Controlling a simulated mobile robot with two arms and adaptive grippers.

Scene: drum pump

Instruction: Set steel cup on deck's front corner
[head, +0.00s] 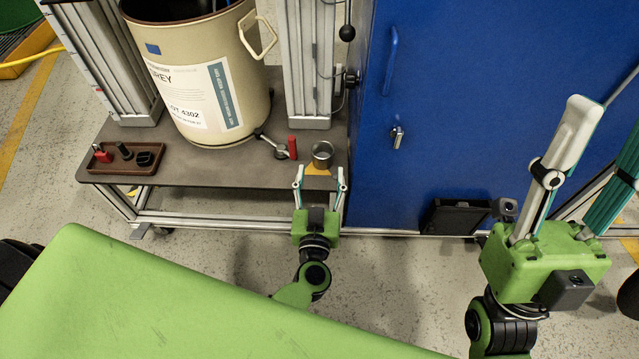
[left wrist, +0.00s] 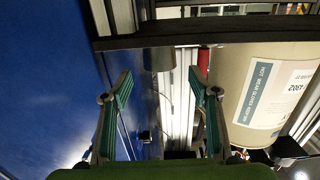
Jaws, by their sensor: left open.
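The steel cup (head: 322,154) stands upright on the deck (head: 230,168), near its front right corner. It is at the back edge of a yellow triangle mark (head: 316,171). My left gripper (head: 320,182) is open and empty at the deck's front edge, its fingertips in front of the cup and apart from it. In the left wrist view, which looks upside down, the cup (left wrist: 158,59) shows beyond and between the open fingers (left wrist: 163,82). My right gripper (head: 608,125) is spread open at the far right, with nothing visible between its fingers.
A red-handled tool (head: 291,148) lies just left of the cup. A large drum (head: 205,85) stands behind. A brown tray (head: 125,160) with small parts sits at the deck's left. A blue cabinet (head: 450,90) rises close to the deck's right side.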

